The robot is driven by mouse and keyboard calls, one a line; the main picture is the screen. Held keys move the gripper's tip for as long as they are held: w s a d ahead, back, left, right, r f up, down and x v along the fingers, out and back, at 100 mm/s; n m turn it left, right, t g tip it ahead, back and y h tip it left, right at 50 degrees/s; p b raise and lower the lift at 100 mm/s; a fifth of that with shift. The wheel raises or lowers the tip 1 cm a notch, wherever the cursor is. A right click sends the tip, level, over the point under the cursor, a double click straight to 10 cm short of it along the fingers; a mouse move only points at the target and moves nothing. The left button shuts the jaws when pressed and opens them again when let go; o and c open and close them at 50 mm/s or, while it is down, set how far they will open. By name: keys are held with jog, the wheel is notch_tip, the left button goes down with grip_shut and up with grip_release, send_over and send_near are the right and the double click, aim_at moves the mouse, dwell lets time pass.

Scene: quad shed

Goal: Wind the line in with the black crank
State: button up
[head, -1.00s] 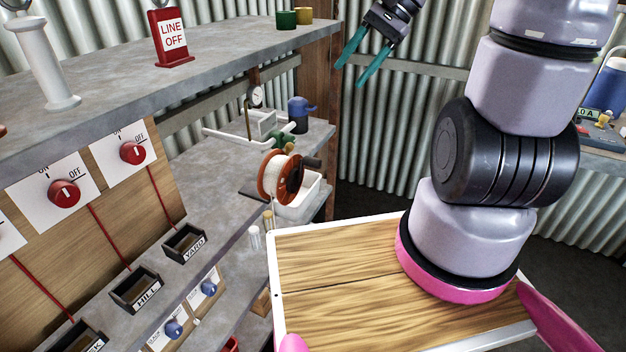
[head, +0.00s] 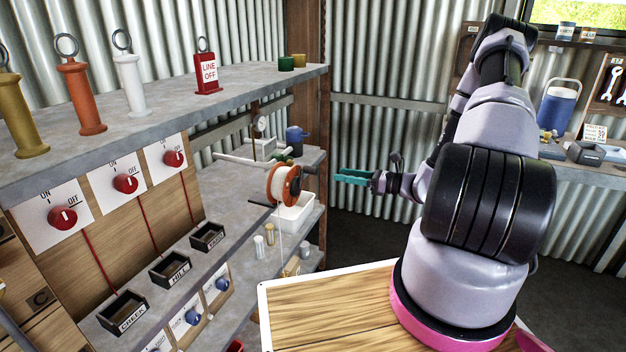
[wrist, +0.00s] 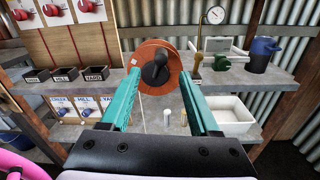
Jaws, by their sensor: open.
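The reel (head: 285,184) with an orange rim and white line stands at the edge of the grey bench. Its black crank (head: 309,170) sticks out to the right, toward my gripper. In the wrist view the orange face of the reel (wrist: 147,86) is straight ahead, with the black crank (wrist: 156,70) at its middle. White line (wrist: 143,117) hangs below the reel. My gripper (head: 338,175) has teal fingers, open and empty, pointing at the crank with a gap between. In the wrist view the gripper (wrist: 160,76) frames the crank between its fingertips.
A white bin (wrist: 228,116) stands lower right of the reel, near small upright cylinders (wrist: 168,115). A gauge (wrist: 215,15), a green mug (wrist: 222,63) and a blue jug (wrist: 262,52) stand to the right. Labelled trays (head: 170,270) and red knobs (head: 126,184) are at left.

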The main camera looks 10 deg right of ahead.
aim_at(314, 171)
jog(key=shift+m+t, duration=0.3)
jog(key=x, duration=0.7)
jog(key=f+x, duration=0.1)
jog(key=x, duration=0.2)
jog(key=shift+w+a, duration=0.1)
jog(key=shift+a, duration=0.1)
grip_shut()
dwell(0.9)
